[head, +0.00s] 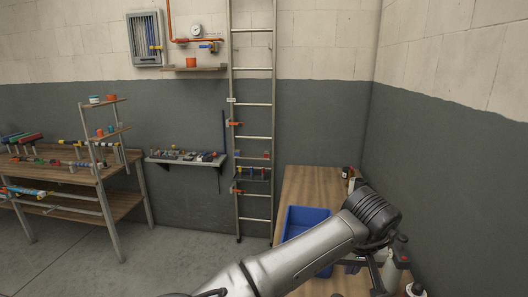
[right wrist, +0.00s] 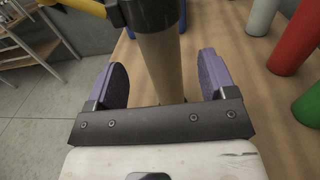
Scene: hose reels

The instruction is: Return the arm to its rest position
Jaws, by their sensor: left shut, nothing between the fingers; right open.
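An arm of mine reaches across the lower part of the head view, over the wooden bench at the right, and bends down at a dark wrist. My left gripper (head: 378,281) hangs below that wrist near the bottom edge; its fingers are small and partly hidden. In the right wrist view my right gripper (right wrist: 164,75) is open, with its two purple finger pads apart. A tan cylinder (right wrist: 165,68) with a black and yellow top shows between the pads, with gaps on both sides.
A blue bin (head: 304,218) stands on the right bench (head: 310,180), close to the arm. A ladder (head: 254,104) and a small shelf (head: 185,160) are at the wall. Red (right wrist: 297,42) and green (right wrist: 309,104) cylinders stand right of the right gripper. Floor is clear at centre-left.

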